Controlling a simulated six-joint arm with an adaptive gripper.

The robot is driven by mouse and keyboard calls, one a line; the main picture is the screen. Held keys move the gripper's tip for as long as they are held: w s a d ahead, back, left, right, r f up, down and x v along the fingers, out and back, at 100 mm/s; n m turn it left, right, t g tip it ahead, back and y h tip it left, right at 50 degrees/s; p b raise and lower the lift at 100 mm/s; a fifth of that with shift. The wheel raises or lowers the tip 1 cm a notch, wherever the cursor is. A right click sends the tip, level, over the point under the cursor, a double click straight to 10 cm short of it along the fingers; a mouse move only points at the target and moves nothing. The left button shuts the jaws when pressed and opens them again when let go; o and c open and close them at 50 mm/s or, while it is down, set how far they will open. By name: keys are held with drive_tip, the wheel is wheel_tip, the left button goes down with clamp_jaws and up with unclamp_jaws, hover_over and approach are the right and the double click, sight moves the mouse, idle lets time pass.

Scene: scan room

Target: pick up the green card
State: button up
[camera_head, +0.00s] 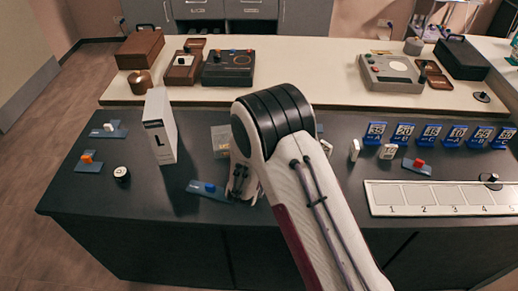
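I see no card that is clearly green; it may be hidden behind my arm. My gripper (242,194) points down over the dark counter (150,210), near the middle. Its upper part is covered by my arm, and its fingers are too small to show whether they are open or shut. Just left of it is a blue plate with a blue knob (210,188). A pale, see-through-looking flat piece (220,138) lies behind the gripper, partly covered by my arm.
A tall white box marked L (160,130) stands left of the gripper. Small plates with a white knob (108,130) and an orange knob (88,160) lie farther left. Blue numbered cards (403,134) stand at right, behind a white numbered strip (440,197).

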drive_tip(key=shift+w+f, duration=0.1)
drive_tip(key=shift+w, duration=0.15)
idle(0.3)
drive_tip(key=c, duration=1)
drive_tip(key=shift+c, duration=0.2)
drive_tip(key=shift+r, duration=0.2)
drive_tip(key=shift+r, duration=4.85)
